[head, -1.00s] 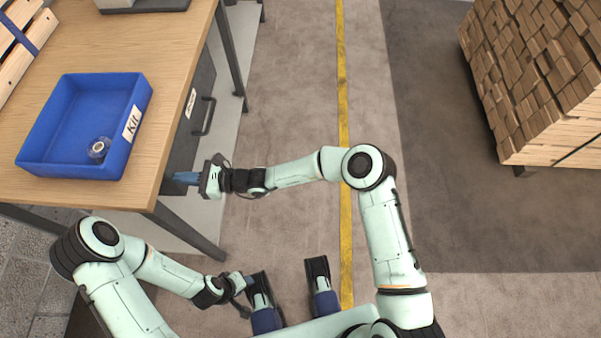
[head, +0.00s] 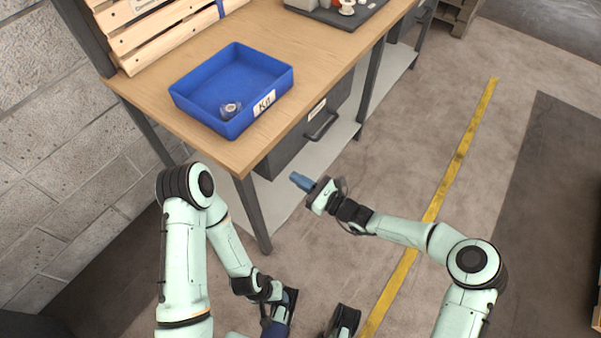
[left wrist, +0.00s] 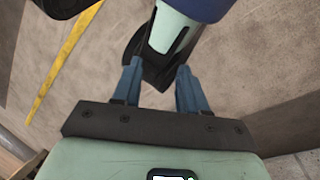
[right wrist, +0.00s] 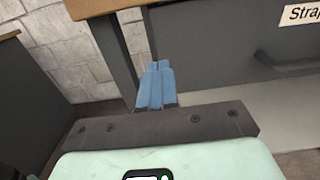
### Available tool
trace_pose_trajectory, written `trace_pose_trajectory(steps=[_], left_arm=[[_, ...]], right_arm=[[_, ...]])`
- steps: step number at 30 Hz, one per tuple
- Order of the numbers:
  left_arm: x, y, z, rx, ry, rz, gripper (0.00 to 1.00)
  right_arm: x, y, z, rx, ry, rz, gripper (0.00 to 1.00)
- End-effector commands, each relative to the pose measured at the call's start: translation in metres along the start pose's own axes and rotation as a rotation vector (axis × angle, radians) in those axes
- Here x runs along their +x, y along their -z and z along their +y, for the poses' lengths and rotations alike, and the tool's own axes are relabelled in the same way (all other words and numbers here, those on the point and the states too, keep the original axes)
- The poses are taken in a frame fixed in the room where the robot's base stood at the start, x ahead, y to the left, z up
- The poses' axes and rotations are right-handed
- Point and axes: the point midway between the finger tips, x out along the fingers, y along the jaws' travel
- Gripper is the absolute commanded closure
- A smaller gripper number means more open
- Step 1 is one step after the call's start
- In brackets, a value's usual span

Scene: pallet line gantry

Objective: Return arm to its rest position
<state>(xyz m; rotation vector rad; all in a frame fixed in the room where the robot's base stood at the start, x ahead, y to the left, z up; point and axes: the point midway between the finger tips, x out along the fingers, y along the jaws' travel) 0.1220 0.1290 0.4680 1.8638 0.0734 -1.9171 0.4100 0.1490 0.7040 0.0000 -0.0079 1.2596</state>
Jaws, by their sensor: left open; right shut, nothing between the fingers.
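My right arm reaches in from the right in the head view. Its gripper (head: 301,182) has blue fingers pressed together with nothing between them, low in front of the bench drawer. In the right wrist view the closed fingers (right wrist: 156,84) point toward a bench leg and the grey drawer front. My left arm is folded down near my base, and its gripper (head: 283,294) is partly hidden in the head view. In the left wrist view the left fingers (left wrist: 158,85) are spread apart and empty, pointing toward parts of my own body.
A wooden workbench (head: 168,118) holds a blue tray (head: 190,105) labelled "Kit" with a small round item (head: 231,110) inside. The grey drawer (head: 290,148) under it looks shut. A block wall (head: 60,150) stands at left. Floor around the yellow line (head: 455,165) is clear.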

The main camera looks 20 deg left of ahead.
Motion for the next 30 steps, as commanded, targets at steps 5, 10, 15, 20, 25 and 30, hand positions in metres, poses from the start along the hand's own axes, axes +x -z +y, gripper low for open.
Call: trace_pose_trajectory(steps=[5, 10, 15, 20, 25, 30], left_arm=[[-0.007, -0.01, 0.002, 0.001, -0.001, -0.028, 0.57], [-0.01, -0.015, 0.004, 0.003, -0.001, -0.043, 0.57], [-0.011, -0.017, 0.004, 0.003, -0.001, -0.048, 0.57], [-0.011, -0.017, 0.004, 0.003, -0.001, -0.049, 0.57], [-0.018, -0.018, 0.006, 0.003, -0.001, -0.051, 0.57], [-0.043, -0.023, 0.012, 0.004, 0.0, -0.061, 0.57]], right_arm=[[-0.04, -0.001, -0.001, -0.001, 0.001, 0.001, 1.0], [-0.062, 0.0, 0.0, 0.0, -0.001, 0.002, 1.0], [-0.07, 0.0, 0.001, 0.0, -0.002, 0.0, 1.0], [-0.07, 0.001, 0.001, 0.0, -0.002, 0.0, 1.0], [-0.075, 0.012, 0.02, -0.025, -0.057, 0.068, 1.0], [-0.116, 0.06, 0.091, -0.157, -0.289, 0.343, 1.0]])
